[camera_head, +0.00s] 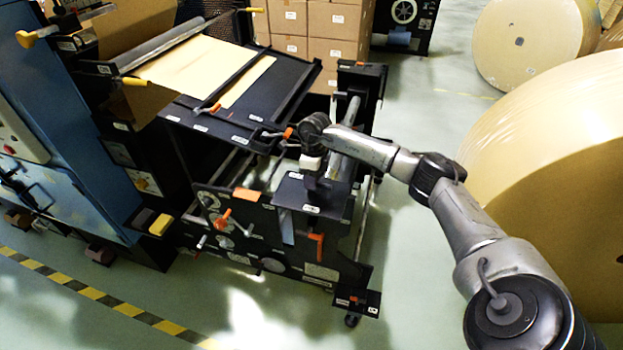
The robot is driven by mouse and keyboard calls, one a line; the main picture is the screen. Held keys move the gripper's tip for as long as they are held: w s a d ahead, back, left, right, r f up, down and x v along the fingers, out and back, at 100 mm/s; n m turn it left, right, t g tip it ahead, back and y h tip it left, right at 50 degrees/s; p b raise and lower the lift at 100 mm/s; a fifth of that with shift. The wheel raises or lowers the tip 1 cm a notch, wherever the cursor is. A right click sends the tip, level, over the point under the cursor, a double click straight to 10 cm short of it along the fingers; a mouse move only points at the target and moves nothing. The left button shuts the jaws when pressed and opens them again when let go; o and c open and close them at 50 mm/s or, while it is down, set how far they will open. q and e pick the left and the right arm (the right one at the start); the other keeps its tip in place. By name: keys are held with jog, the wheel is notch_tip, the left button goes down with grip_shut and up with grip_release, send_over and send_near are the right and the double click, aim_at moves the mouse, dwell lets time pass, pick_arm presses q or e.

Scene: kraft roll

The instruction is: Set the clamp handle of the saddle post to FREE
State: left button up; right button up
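My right gripper (311,158) reaches in from the right and points down over the end of the black machine frame, close above a small dark plate (312,208). Its fingers are small and dark, and I cannot tell their opening or whether they touch anything. An orange-tipped handle (288,133) shows just left of the gripper. Another orange handle (223,218) sits on the front side panel, apart from the gripper. I cannot tell which handle is the saddle post clamp, nor read any FREE mark. A metal roller (347,140) lies partly hidden behind my arm. My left gripper is not in view.
A table with a kraft sheet (199,60) stands left of the gripper. A blue cabinet (58,115) is at far left. Large kraft rolls (530,45) stand at right, one close behind my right arm. Boxes (325,30) are stacked behind. Green floor (405,265) is open in front.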

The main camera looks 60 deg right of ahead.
grip_shut()
